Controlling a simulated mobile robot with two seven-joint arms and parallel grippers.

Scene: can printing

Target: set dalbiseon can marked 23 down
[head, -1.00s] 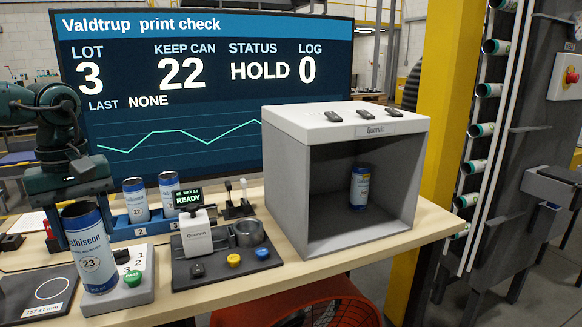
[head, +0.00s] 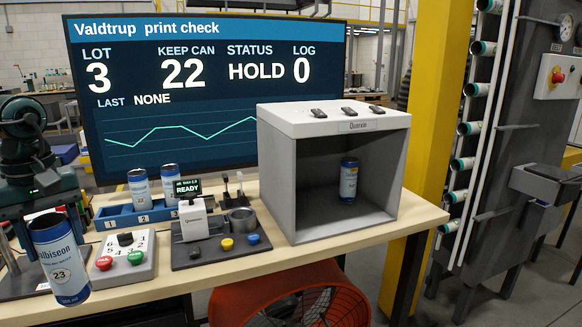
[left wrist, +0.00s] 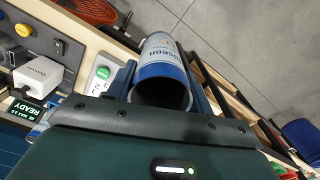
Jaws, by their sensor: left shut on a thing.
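My left gripper (head: 42,208) is shut on the dalbiseon can marked 23 (head: 60,262), a blue and white can with an open dark top. The can is tilted in the head view, at the front left edge of the table. In the left wrist view the can (left wrist: 160,55) sits between the two fingers of the gripper (left wrist: 163,75), with grey floor beyond it. I cannot tell whether its base touches anything. My right gripper is not in view.
A button panel (head: 112,250) stands right of the held can. Behind it a blue numbered rack (head: 122,221) holds two cans (head: 139,188) (head: 170,184). A dark station (head: 195,257) and an open grey box (head: 283,195) with a can (head: 348,180) stand further right.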

